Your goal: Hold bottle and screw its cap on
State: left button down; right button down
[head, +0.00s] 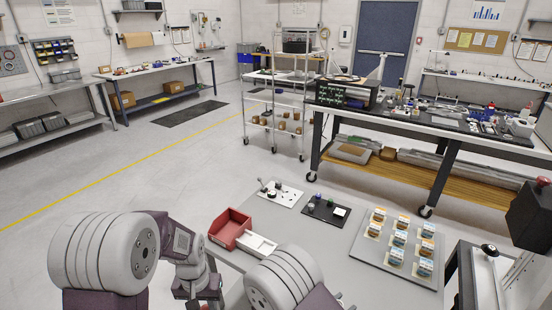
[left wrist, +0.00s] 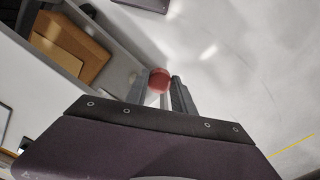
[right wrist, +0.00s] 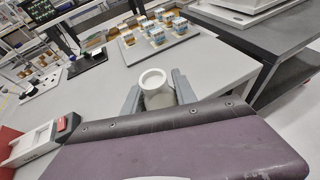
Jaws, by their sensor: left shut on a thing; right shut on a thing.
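My left gripper (left wrist: 160,90) is shut on a small red round thing (left wrist: 159,79), seen in the left wrist view with a paler part below it between the fingers. My right gripper (right wrist: 157,92) is shut on a white round thing (right wrist: 153,79) with a ring-shaped rim facing up, in the right wrist view. I cannot tell for sure which is the bottle and which the cap. In the head view only a bit of my right gripper (head: 344,302) shows at the bottom edge, and neither held thing is clear. The two held things do not appear together in either wrist view.
A grey table (head: 330,262) lies ahead. A workbench (head: 420,126) stands behind.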

pick_arm(q)
jog(key=shift+d, duration=0.15)
pick_arm(e)
jog(key=shift+s+d+f+g, duration=0.15)
jog(key=shift+d+g, duration=0.15)
jog(key=s+a+r+n+t+y, duration=0.1)
jog(key=a+r+n+t+y, duration=0.2)
jog(key=a+r, duration=0.7)
jog(key=shift+s+a+n+t+y, duration=0.3)
jog(key=shift+n+y, duration=0.2)
jog(key=shift+n, duration=0.2)
jog(key=shift+r, duration=0.1)
